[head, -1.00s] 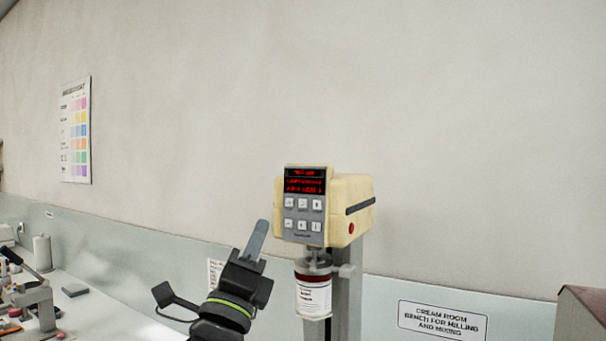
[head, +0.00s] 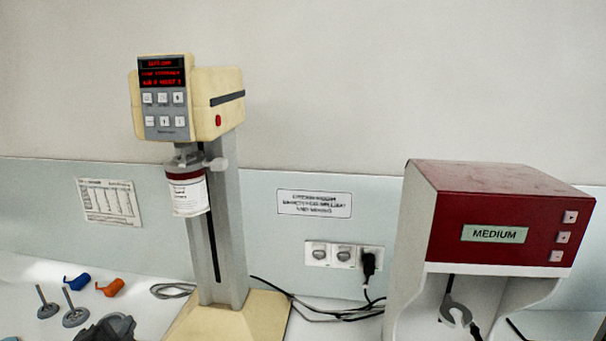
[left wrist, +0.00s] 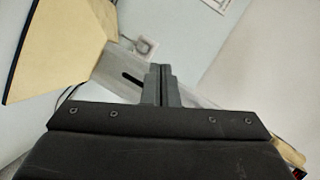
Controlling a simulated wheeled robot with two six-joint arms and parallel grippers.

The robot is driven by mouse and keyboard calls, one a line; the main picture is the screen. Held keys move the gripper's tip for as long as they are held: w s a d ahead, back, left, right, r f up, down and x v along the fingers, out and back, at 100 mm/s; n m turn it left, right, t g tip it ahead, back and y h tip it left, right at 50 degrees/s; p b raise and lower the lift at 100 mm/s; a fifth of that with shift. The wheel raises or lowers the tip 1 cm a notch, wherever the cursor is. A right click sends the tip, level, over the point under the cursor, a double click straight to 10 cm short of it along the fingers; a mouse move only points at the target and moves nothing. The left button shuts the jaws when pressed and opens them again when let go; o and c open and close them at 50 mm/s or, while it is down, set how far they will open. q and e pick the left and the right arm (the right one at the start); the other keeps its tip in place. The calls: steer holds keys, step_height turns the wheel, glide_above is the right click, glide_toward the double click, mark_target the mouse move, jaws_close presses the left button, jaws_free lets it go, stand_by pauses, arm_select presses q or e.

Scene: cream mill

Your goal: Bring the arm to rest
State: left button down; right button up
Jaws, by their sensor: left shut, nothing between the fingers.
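My left gripper (left wrist: 160,70) shows in the left wrist view with its two dark fingers pressed together and nothing between them. In the head view only a dark part of my left arm or gripper shows at the bottom edge, left of the mill's foot. The cream mill (head: 218,105) stands upright with its red display lit. A jar with a white label and dark red top (head: 187,193) hangs under its head. In the left wrist view the mill's cream base (left wrist: 60,45) lies beyond the fingers, apart from them. My right gripper is not in view.
A red and white machine marked MEDIUM (head: 510,215) stands at the right. Cables run behind the mill from a wall socket (head: 343,255).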

arm_select(q)
steer(key=s+f+n+g+h, duration=0.1)
steer(key=s+f+n+g, duration=1)
steer(key=s+f, duration=1.3)
steer(key=s+f+g+b, duration=0.2)
steer(key=s+f, duration=0.1)
steer(key=f, duration=2.4)
steer(key=s+f+h+b, duration=0.1)
steer(key=s+f, duration=1.3)
steer(key=f, duration=0.2)
steer(key=shift+s+d+n+g+b, duration=0.3)
steer(key=shift+g+b, duration=0.1)
